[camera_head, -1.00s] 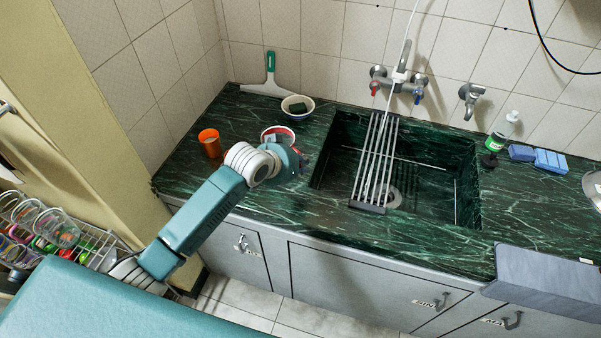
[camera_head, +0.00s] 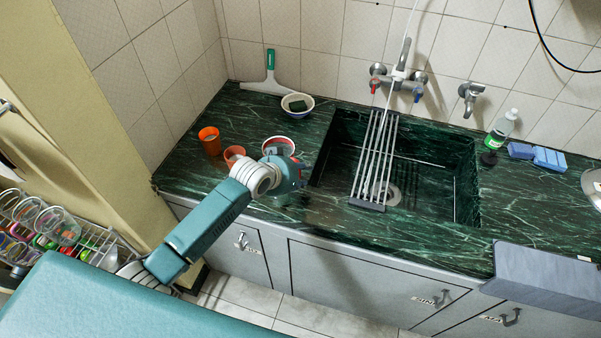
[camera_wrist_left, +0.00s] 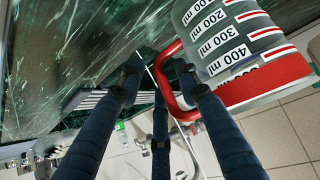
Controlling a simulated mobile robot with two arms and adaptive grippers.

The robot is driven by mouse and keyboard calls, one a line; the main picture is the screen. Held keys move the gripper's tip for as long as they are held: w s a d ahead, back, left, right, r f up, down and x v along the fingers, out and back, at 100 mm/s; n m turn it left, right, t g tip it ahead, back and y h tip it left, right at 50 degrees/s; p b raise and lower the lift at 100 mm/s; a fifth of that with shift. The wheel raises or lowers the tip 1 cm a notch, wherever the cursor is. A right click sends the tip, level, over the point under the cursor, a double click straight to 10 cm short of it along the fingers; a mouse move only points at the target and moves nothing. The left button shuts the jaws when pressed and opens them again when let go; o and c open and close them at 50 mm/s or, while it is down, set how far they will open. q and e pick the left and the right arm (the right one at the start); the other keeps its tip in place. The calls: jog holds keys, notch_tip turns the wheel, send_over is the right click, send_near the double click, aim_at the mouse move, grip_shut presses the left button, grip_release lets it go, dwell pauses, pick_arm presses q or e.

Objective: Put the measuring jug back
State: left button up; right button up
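The measuring jug (camera_head: 278,146) shows in the head view as a round vessel with a red and white rim, left of the sink. In the left wrist view the jug (camera_wrist_left: 225,30) is clear, with black ml marks, a red rim and a red handle at the upper right. My left gripper (camera_head: 298,172) is right beside it at the counter's front. In the wrist view the gripper (camera_wrist_left: 160,75) has its dark fingers close in around the red handle and appears shut on it. The exact contact is partly hidden. My right gripper is not in view.
An orange cup (camera_head: 210,141) and a reddish cup (camera_head: 234,154) stand left of the jug. A bowl with a sponge (camera_head: 297,104) and a squeegee (camera_head: 269,80) are behind. The sink (camera_head: 430,190) with a rack (camera_head: 374,165) lies right. A dish basket (camera_head: 95,243) is at far left.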

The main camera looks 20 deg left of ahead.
pick_arm(q)
jog(key=shift+r, duration=0.2)
jog(key=b+v, duration=0.1)
jog(key=v, duration=1.1)
jog(key=shift+f, duration=0.15)
